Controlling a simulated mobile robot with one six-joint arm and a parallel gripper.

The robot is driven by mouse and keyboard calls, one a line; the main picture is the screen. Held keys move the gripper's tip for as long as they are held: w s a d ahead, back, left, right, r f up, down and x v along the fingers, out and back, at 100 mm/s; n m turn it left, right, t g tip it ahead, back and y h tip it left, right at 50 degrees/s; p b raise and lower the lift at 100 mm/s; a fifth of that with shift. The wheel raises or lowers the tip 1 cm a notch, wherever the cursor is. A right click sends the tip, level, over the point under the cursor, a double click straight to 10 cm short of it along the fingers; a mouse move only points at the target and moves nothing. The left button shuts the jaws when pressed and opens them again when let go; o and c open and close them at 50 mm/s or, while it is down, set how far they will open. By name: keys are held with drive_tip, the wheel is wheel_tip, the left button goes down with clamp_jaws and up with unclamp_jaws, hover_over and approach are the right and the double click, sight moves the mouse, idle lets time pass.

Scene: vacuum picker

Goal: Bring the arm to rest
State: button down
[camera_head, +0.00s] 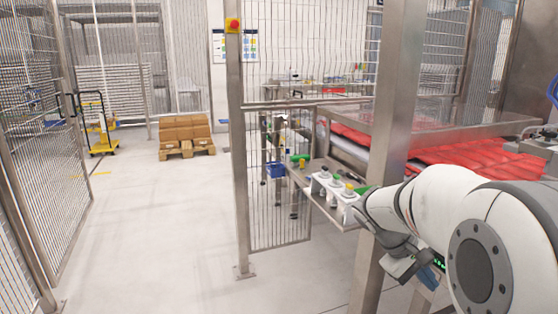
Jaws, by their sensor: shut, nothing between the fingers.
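My arm, white with dark grey joint caps, reaches in from the right edge and bends down at the lower right. My gripper (408,265) shows as a small dark part at the end of the wrist, partly hidden by the arm. It is shut and holds nothing that I can see. Its fingertips are hard to make out. It appears in front of a steel post (385,150), but I cannot tell the gap between them.
A narrow shelf (309,187) with white holders (335,192) stands left of my wrist. Red packs (470,155) lie on the machine behind. A mesh gate (45,150), yellow trolley (100,125) and pallet of boxes (186,135) stand left. The floor (160,230) between is clear.

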drive_tip(key=s+a+r+m+t+y+p, duration=0.1)
drive_tip(key=s+a+r+y+p, duration=0.3)
drive_tip(key=a, duration=0.4)
drive_tip(key=s+a+r+m+t+y+p, duration=0.2)
drive_tip(key=s+a+r+y+p, duration=0.2)
drive_tip(key=s+a, duration=0.3)
drive_tip(key=shift+s+a+t+p, duration=0.4)
drive_tip(key=shift+s+p, duration=0.45)
drive_tip(key=shift+s, duration=0.3)
drive_tip(key=shift+r, duration=0.1)
